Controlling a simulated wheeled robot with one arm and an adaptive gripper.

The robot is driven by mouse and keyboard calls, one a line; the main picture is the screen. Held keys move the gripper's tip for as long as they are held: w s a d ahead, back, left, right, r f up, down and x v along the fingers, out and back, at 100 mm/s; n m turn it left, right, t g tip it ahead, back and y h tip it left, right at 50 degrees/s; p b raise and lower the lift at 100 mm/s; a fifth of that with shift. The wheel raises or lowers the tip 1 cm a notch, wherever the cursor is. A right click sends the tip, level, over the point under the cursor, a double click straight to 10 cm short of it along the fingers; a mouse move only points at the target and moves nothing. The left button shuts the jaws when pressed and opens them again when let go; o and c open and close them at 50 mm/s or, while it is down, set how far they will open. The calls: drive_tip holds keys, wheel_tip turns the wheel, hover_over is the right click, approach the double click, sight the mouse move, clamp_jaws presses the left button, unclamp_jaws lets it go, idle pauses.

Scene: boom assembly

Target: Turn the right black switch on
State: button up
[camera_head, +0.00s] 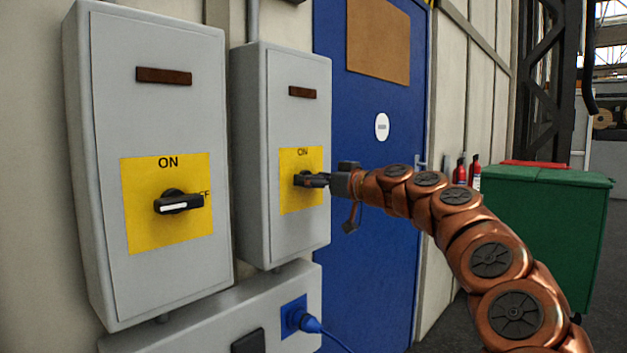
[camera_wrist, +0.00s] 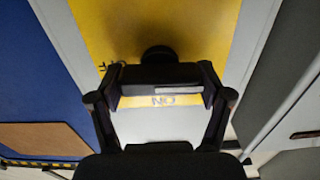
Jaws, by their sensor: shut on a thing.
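The right black switch (camera_head: 300,180) sits on a yellow plate (camera_head: 301,155) marked ON at the top, on the right grey box (camera_head: 297,230). My gripper (camera_head: 313,180) reaches it from the right and is shut on its handle. In the wrist view, which is upside down, the black handle (camera_wrist: 160,77) lies level across the picture with a light stripe on it. The fingers (camera_wrist: 162,92) are at its two ends. The ON label (camera_wrist: 163,101) shows beside the handle. The fingers partly hide the switch in the head view.
A left grey box (camera_head: 160,100) carries a similar black switch (camera_head: 178,203), its handle level towards OFF. Below is a grey socket box with a blue plug (camera_head: 305,320). A blue door (camera_head: 375,250) stands behind my arm, and a green bin (camera_head: 545,215) is at right.

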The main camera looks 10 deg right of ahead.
drive_tip(key=m+p, duration=0.1)
drive_tip(key=m, duration=0.3)
drive_tip(key=shift+r, duration=0.15)
drive_tip(key=m+p, duration=0.1)
drive_tip(key=m, duration=0.2)
drive_tip(key=m+p, duration=0.2)
drive_tip(key=shift+m, duration=0.4)
drive_tip(key=m+p, duration=0.3)
drive_tip(key=m, duration=0.1)
drive_tip(key=shift+d+m+p, duration=0.1)
drive_tip(key=shift+m+p, duration=1.2)
drive_tip(key=shift+m, duration=0.5)
drive_tip(key=shift+f, duration=0.25)
drive_tip(key=o, duration=1.1)
drive_tip(key=v, duration=1.2)
